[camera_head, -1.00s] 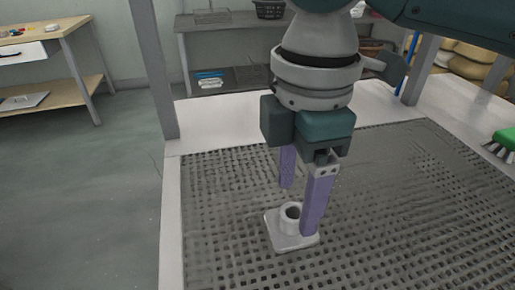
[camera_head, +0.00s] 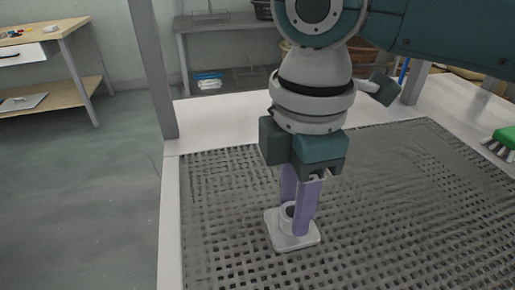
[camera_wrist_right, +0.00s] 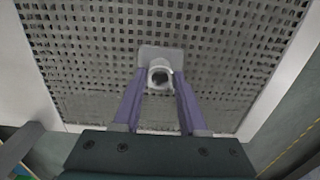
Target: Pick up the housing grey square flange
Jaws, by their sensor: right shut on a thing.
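The housing grey square flange (camera_head: 291,238) is a light grey part with a square plate and a round hollow boss. It sits flat on the perforated grey mesh in the head view. My right gripper (camera_head: 298,212) comes from above with its purple fingers shut on the boss. The near finger hides part of the boss. In the right wrist view, the flange (camera_wrist_right: 160,55) shows between the two fingertips (camera_wrist_right: 160,80), which bracket the boss on both sides. My left gripper is not in view.
The mesh (camera_head: 400,200) has a pale frame (camera_head: 172,230) around it, and much of it is clear. A green brush (camera_head: 503,138) lies at the right edge. A wooden table (camera_head: 62,35) and a grey shelf (camera_head: 215,25) stand behind.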

